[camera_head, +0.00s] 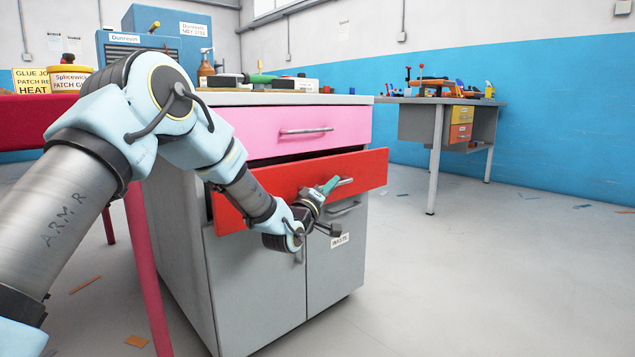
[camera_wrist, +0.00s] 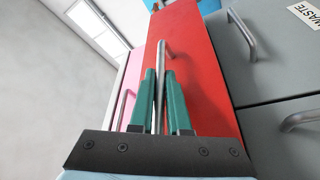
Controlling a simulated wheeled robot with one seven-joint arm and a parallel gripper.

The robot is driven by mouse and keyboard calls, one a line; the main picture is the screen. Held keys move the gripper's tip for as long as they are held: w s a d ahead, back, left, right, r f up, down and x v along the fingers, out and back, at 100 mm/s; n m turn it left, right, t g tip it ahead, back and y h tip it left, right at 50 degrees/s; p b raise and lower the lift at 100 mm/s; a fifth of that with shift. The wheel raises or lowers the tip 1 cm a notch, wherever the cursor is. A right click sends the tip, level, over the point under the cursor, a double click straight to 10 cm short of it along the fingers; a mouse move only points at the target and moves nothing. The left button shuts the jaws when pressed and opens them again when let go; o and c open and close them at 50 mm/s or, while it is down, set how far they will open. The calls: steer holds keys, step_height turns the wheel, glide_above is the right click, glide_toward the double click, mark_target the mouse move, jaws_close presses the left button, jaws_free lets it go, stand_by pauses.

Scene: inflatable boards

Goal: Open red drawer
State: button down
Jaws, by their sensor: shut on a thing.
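The red drawer (camera_head: 285,180) is in the grey cabinet, below the pink drawer (camera_head: 300,132). Its front stands out from the cabinet, with a dark gap showing above it, so it is partly open. My gripper (camera_head: 332,186) is at the drawer's metal bar handle (camera_head: 345,182). In the wrist view the green fingers (camera_wrist: 164,100) are shut on the handle (camera_wrist: 161,70), one on each side of the bar, in front of the red face (camera_wrist: 195,70). The drawer's inside is mostly hidden.
Grey cabinet doors (camera_head: 255,290) with handles are below, one labelled WASTE (camera_head: 340,240). Bottles and tools lie on the cabinet top (camera_head: 260,98). A red table (camera_head: 40,115) stands at left. A workbench (camera_head: 440,105) is at back right. The floor (camera_head: 450,270) at right is mostly clear.

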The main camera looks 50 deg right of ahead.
steer(key=s+a+b, duration=0.1)
steer(key=s, duration=2.9)
steer(key=shift+s+a, duration=0.15)
steer(key=shift+a, duration=0.25)
steer(key=c, duration=0.9)
jaws_free()
steer(key=p+v, duration=0.2)
steer(key=v, duration=0.8)
steer(key=shift+a+f+p, duration=0.15)
steer(key=shift+a+p, duration=0.2)
